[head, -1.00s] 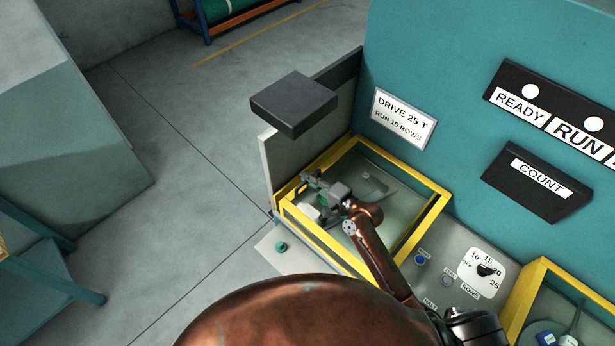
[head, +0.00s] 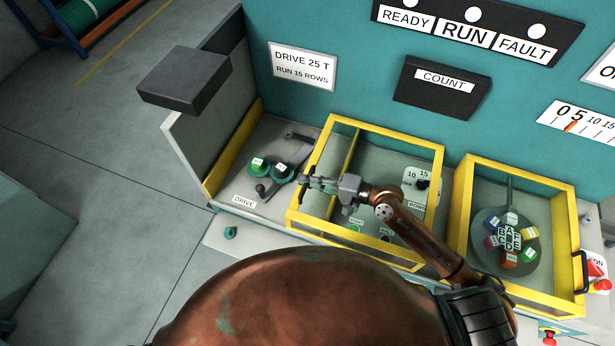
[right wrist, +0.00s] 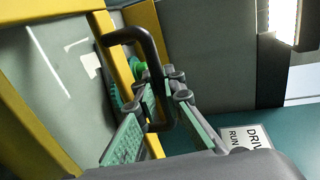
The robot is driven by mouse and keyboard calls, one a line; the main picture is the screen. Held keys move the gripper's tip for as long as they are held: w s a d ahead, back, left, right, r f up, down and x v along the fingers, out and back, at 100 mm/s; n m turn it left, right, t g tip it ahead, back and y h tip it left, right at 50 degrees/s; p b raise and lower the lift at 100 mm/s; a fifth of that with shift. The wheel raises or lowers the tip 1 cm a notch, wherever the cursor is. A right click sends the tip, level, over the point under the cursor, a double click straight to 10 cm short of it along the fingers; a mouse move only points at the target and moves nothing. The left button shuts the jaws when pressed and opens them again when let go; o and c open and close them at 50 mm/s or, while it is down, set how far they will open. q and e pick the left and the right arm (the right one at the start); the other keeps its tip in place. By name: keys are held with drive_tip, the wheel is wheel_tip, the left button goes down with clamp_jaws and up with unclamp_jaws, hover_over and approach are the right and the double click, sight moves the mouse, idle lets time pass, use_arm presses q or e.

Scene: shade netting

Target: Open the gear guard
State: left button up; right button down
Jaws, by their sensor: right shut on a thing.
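The gear guard (head: 390,143), a clear panel in a yellow frame, stands to the right of the drive bay (head: 236,186), over part of the control panel. My right gripper (head: 314,183) is at the guard's left side. In the right wrist view its fingers (right wrist: 166,107) are shut on the guard's dark bar handle (right wrist: 153,52). The fingers hide part of the handle. My left gripper is not in view.
A second yellow-framed guard (head: 517,170) with a dark handle covers a round plate with coloured pieces at the right. A dark block (head: 185,78) stands out above the bay's left wall. A red button (head: 603,285) is at far right.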

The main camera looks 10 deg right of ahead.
drive_tip(key=shift+s+d+f, duration=0.1)
drive_tip(key=shift+s+d, duration=0.2)
drive_tip(key=shift+d, duration=0.05)
drive_tip(key=c, duration=2.3)
unclamp_jaws()
drive_tip(key=shift+w, duration=0.1)
drive_tip(key=shift+d, duration=0.1)
drive_tip(key=v, duration=1.2)
